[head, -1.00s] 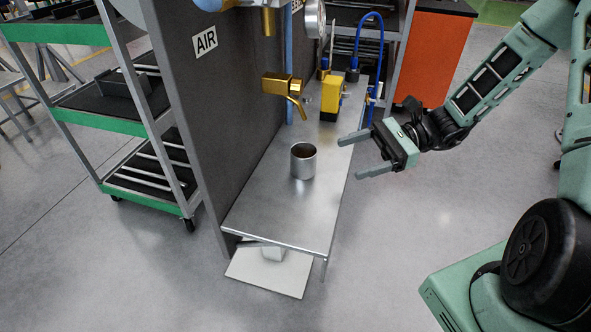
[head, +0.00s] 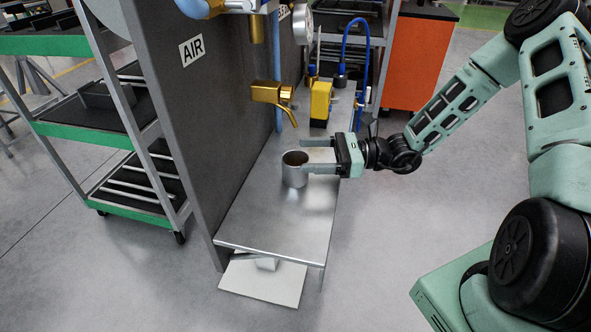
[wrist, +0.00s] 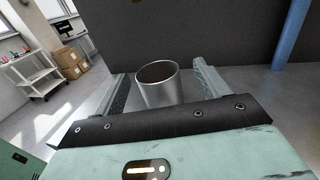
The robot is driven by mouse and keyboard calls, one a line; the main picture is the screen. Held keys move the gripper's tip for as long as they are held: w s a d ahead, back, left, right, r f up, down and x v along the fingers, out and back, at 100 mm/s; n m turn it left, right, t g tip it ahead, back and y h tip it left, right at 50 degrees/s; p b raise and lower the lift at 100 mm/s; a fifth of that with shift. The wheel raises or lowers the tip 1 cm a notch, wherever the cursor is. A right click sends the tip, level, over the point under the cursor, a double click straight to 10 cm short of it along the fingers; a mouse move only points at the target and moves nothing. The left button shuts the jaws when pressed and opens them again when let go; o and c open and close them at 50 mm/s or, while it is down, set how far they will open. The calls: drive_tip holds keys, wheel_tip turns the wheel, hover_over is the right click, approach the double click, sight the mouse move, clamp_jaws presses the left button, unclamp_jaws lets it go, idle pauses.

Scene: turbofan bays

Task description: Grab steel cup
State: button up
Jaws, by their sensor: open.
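The steel cup (head: 294,170) stands upright on the metal bench (head: 262,222). It is a plain grey cylinder with a dark inside. My gripper (head: 303,156) is open and points left at the cup, with its fingers level and spread. In the wrist view the cup (wrist: 158,86) shows between the two open fingers, a little nearer the left one. In the head view the near finger overlaps the cup's right edge. I cannot tell whether either finger touches it.
A brass tap (head: 271,93) juts from the dark AIR panel (head: 190,120) above and behind the cup. A yellow block (head: 321,102) and a blue hose (head: 361,60) are at the bench's far end. The near bench top is clear.

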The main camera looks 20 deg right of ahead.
sight(288, 158)
drive_tip(key=shift+s+f+p+x, duration=0.1)
drive_tip(key=shift+p+x, duration=0.05)
drive_tip(key=shift+x, duration=0.8)
drive_tip(key=shift+s+f+p+x, duration=0.1)
drive_tip(key=shift+f+x, duration=0.05)
drive_tip(key=shift+x, duration=0.8)
drive_tip(key=shift+s+f+p+x, duration=0.1)
drive_tip(key=shift+p+x, duration=0.05)
drive_tip(key=shift+x, duration=0.8)
drive_tip(key=shift+a, duration=0.1)
drive_tip(key=c, duration=1.2)
drive_tip(key=shift+r, duration=0.1)
